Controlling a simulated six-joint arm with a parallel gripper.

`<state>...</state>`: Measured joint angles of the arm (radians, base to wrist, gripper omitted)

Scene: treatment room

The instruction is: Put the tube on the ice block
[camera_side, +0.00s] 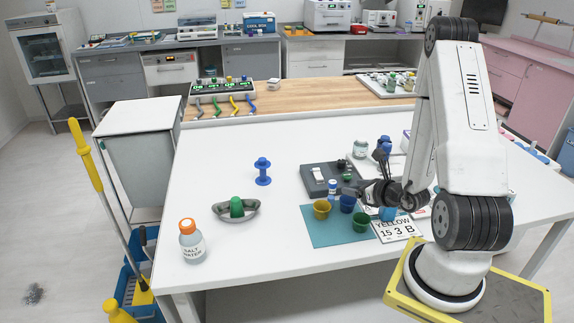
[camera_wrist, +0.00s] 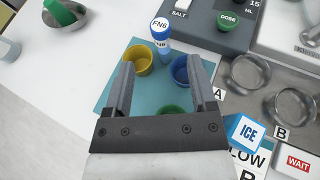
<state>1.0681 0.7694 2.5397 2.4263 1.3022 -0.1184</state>
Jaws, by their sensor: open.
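The tube (camera_wrist: 161,36) has a white-and-blue cap marked FN6 and a blue-labelled body. It stands upright behind the yellow and blue cups; in the side view it is the small blue-and-white tube (camera_side: 332,188). The ice block (camera_wrist: 243,131) is a blue cube marked ICE, to the right of my gripper in the wrist view. In the side view the block (camera_side: 387,213) is partly hidden by my arm. My gripper (camera_wrist: 160,68) is open and empty, its fingers apart above the cups with the tube beyond the fingertips. My gripper also shows in the side view (camera_side: 364,194).
Yellow (camera_wrist: 138,59), blue (camera_wrist: 182,70) and green (camera_wrist: 171,110) cups stand on a teal mat (camera_side: 316,236). A grey device (camera_wrist: 215,23) with SALT and DOSE buttons is behind. Round metal dishes (camera_wrist: 250,72) lie right. The white table is clear at left around a blue spool (camera_side: 262,171).

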